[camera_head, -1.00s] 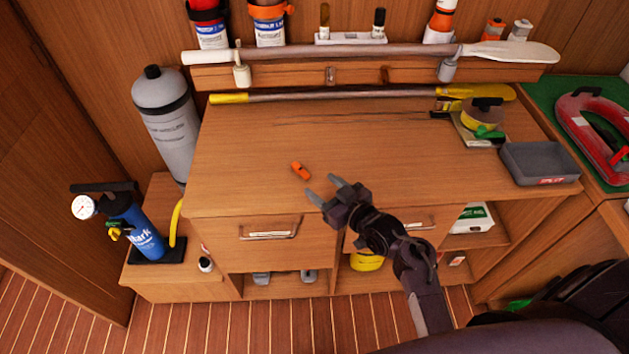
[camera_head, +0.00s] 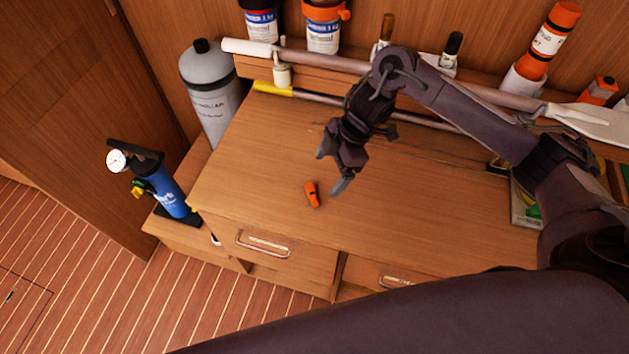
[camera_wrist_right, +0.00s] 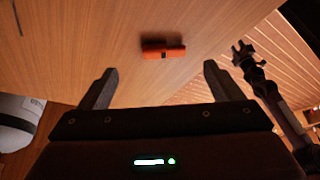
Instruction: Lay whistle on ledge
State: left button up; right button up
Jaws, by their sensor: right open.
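The orange whistle (camera_head: 312,194) lies on the wooden worktop, near its front left part. My right gripper (camera_head: 331,170) is open and empty, just above and to the right of the whistle in the head view. In the right wrist view the whistle (camera_wrist_right: 163,49) lies crosswise beyond the open fingertips (camera_wrist_right: 160,82), apart from them. A raised wooden ledge (camera_head: 325,83) runs along the back of the worktop, partly hidden by my right arm. My left gripper (camera_wrist_right: 243,52) seems to show at the right of the wrist view, over the floor; its jaws are unclear.
A white-ended paddle (camera_head: 245,46) lies along the ledge, with bottles (camera_head: 323,30) behind it. A yellow-ended pole (camera_head: 272,89) lies before the ledge. A grey cylinder (camera_head: 207,95) and a blue pump (camera_head: 168,190) stand left. The worktop around the whistle is clear.

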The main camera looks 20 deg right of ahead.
aim_at(312, 193)
jog(key=shift+s+a+f, duration=0.25)
jog(key=shift+a+f, duration=0.95)
jog(key=shift+f, duration=0.05)
jog(key=p+x, duration=0.1)
jog(key=x, duration=0.2)
jog(key=shift+d+f+p, duration=0.15)
jog(key=shift+f+p, duration=0.15)
jog(key=shift+f, duration=0.25)
jog(key=shift+a, duration=0.25)
jog(key=c, duration=1)
jog(key=shift+c, duration=0.7)
pick_arm(q)
jog(key=shift+s+a+r, duration=0.2)
jog(key=shift+a+r, duration=0.3)
jog(key=shift+r, duration=0.15)
pick_arm(e)
jog(key=shift+r, duration=0.1)
